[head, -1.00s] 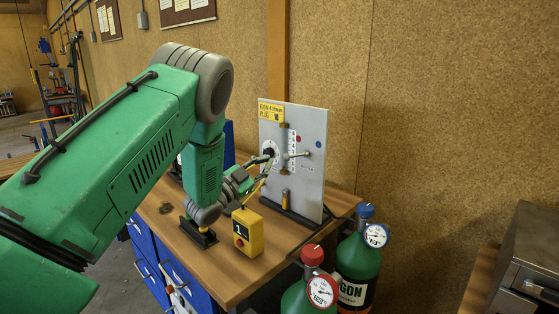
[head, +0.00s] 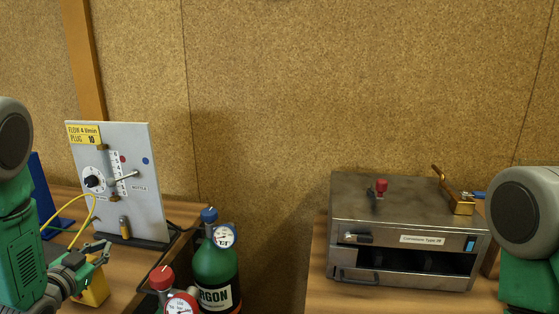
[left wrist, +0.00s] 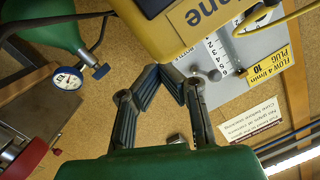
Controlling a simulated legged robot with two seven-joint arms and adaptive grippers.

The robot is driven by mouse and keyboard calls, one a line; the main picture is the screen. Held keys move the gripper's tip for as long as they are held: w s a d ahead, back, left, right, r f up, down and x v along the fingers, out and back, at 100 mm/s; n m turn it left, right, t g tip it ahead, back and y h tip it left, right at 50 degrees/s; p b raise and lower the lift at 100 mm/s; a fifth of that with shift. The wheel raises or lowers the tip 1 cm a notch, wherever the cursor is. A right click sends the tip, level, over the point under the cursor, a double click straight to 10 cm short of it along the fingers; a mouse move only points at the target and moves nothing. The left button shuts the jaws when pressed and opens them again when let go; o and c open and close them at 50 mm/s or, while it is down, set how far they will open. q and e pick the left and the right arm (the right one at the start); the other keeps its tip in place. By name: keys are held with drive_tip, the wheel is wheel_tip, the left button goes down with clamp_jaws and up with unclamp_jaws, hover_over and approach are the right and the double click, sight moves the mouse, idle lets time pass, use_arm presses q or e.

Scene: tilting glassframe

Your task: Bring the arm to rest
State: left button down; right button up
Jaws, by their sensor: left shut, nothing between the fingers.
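My left gripper (head: 106,250) is at the lower left of the head view, in front of the lower part of the grey flow panel (head: 143,205). It stands clear of the panel's black knob (head: 94,181) and lever. In the left wrist view, the fingers (left wrist: 162,76) come together at the tips, with nothing between them. A yellow box (head: 97,292) is partly hidden behind the gripper; a yellow body (left wrist: 190,30) fills the top of the wrist view close to the fingertips. At the right edge of the head view, part of my right arm shows, but its gripper does not.
A green argon bottle (head: 212,268) with a gauge stands beside the bench, with a red-capped one (head: 162,278) nearer. A metal oven-like box (head: 400,215) sits on a wooden bench at right. A yellow cable (head: 62,210) arcs near my left arm. A gap separates the benches.

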use_arm(q)
drive_tip(key=s+d+f+n+g, duration=0.2)
drive_tip(key=s+d+f+g, duration=0.35)
drive_tip(key=s+f, duration=0.3)
drive_tip(key=s+d+f+n+g, duration=0.1)
drive_tip(key=s+d+f+g, duration=0.4)
drive_tip(key=s+f, duration=0.4)
drive_tip(key=s+d+f+n+g, duration=0.1)
drive_tip(key=s+d+f+g, duration=0.15)
drive_tip(key=s, duration=0.45)
drive_tip(key=s+d+f+g, duration=0.1)
drive_tip(key=s+d+g, duration=0.15)
drive_tip(key=s, duration=0.45)
drive_tip(key=s+d+f+n+g, duration=0.1)
drive_tip(key=s+d+f, duration=0.1)
drive_tip(key=s+d, duration=0.35)
wheel_tip(320, 180, down, 8)
drive_tip(key=m+b, duration=0.1)
drive_tip(key=b, duration=0.7)
drive_tip(key=shift+w+a+r, duration=0.2)
drive_tip(key=shift+w+r, duration=0.05)
use_arm(e)
wheel_tip(320, 180, down, 9)
drive_tip(key=shift+d+r, duration=0.2)
drive_tip(key=shift+d, duration=0.2)
